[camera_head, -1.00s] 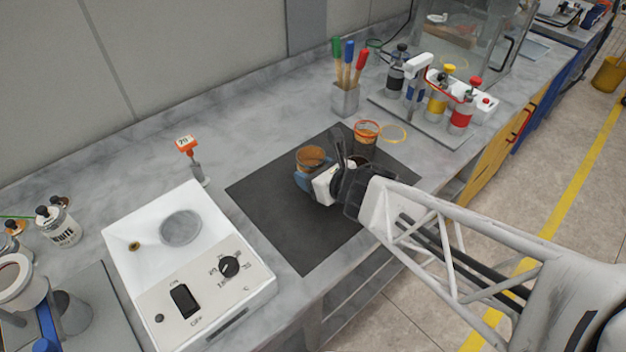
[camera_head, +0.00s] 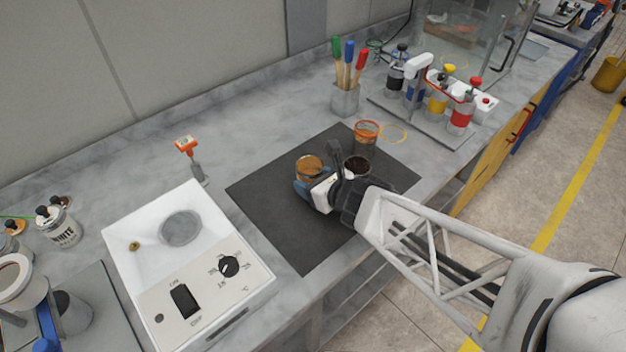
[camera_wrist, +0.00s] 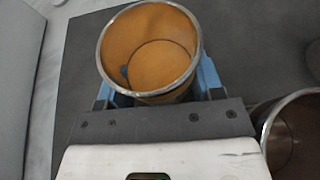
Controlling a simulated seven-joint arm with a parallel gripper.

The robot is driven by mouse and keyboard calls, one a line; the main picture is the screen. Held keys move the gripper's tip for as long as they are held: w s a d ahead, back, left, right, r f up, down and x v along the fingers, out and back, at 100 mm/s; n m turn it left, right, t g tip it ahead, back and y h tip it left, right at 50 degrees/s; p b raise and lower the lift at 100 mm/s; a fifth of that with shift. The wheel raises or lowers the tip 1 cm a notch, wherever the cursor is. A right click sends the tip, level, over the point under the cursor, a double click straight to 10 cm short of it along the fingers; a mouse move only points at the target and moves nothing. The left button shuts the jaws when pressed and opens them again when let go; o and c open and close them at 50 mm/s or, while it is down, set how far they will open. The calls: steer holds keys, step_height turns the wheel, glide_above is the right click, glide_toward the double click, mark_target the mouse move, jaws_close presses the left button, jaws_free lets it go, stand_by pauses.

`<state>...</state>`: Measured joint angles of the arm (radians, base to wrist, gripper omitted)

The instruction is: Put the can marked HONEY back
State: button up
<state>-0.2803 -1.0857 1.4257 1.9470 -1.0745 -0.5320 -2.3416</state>
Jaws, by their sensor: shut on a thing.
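An open can with an amber-orange inside (camera_head: 308,166) stands upright on the black mat (camera_head: 275,222), or very close above it; I cannot tell which. My gripper (camera_head: 308,182) is shut around it with blue fingers, and the wrist view looks down into the can (camera_wrist: 150,52) between the fingers (camera_wrist: 155,92). No marking on this can is readable, so I cannot confirm HONEY. A second can, dark inside (camera_head: 355,166), stands just right of my gripper, and its rim shows in the wrist view (camera_wrist: 293,135). A third can with an orange rim (camera_head: 366,138) stands behind it.
A white hotplate (camera_head: 190,270) is at left. The left mat is clear.

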steer(key=shift+f, duration=0.2)
steer(key=o, duration=0.7)
steer(key=shift+o, duration=0.2)
steer(key=shift+r, duration=0.1)
steer(key=shift+r, duration=0.1)
steer(key=shift+v, duration=6)
steer(key=shift+r, duration=0.1)
